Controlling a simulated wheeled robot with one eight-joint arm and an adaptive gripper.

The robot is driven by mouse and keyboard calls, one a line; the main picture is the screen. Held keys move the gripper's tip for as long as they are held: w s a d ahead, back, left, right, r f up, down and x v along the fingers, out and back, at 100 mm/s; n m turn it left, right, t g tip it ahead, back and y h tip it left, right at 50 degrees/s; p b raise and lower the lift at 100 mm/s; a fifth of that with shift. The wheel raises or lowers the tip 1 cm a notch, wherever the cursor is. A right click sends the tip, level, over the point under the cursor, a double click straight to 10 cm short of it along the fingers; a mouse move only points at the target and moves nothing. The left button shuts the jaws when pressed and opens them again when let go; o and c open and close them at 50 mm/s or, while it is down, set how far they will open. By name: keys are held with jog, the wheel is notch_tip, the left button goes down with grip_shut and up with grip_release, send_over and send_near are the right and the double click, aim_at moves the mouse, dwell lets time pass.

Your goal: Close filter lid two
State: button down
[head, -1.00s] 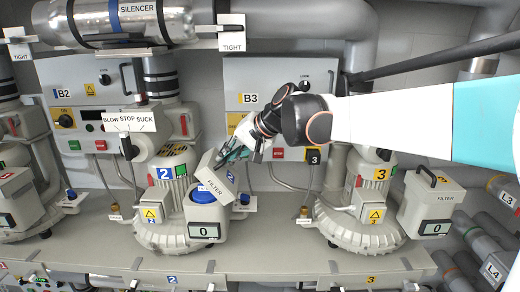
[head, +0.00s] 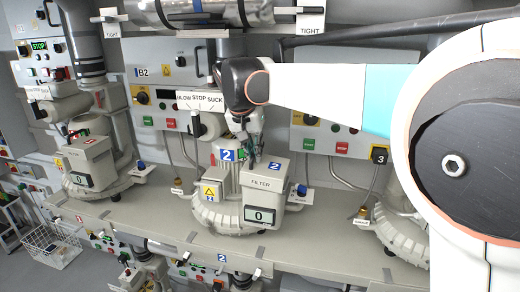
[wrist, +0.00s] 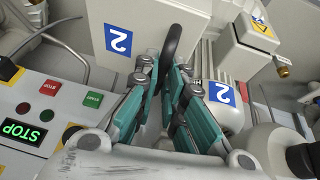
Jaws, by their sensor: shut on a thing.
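The lid of filter two (head: 268,177), a light grey cover labelled FILTER and 2, sits level on the grey filter body (head: 280,222) with its 0 display. No open gap shows between them from here. In the wrist view the lid (wrist: 150,25) fills the top, with a blue 2 label. My gripper (head: 255,152) is at the lid's upper left edge. In the wrist view my gripper (wrist: 168,85) has its teal fingers shut on the lid's black handle (wrist: 176,42).
Blower two (head: 215,205) stands just behind and left of the filter on the grey bench (head: 130,212). The control panel B2 (head: 150,95) is on the wall behind. Another filter (head: 90,160) stands at the left. My arm covers much of the right side.

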jog(key=shift+w+a+f, duration=0.1)
jog(key=shift+a+f, duration=0.25)
jog(key=shift+f, duration=0.15)
jog(key=shift+f+b, duration=0.15)
jog(key=shift+b, duration=0.15)
jog(key=c, duration=2)
grip_release()
jog(key=o, duration=0.3)
jog(key=shift+a, duration=0.15)
jog(key=shift+w, duration=0.1)
jog(key=v, duration=1.2)
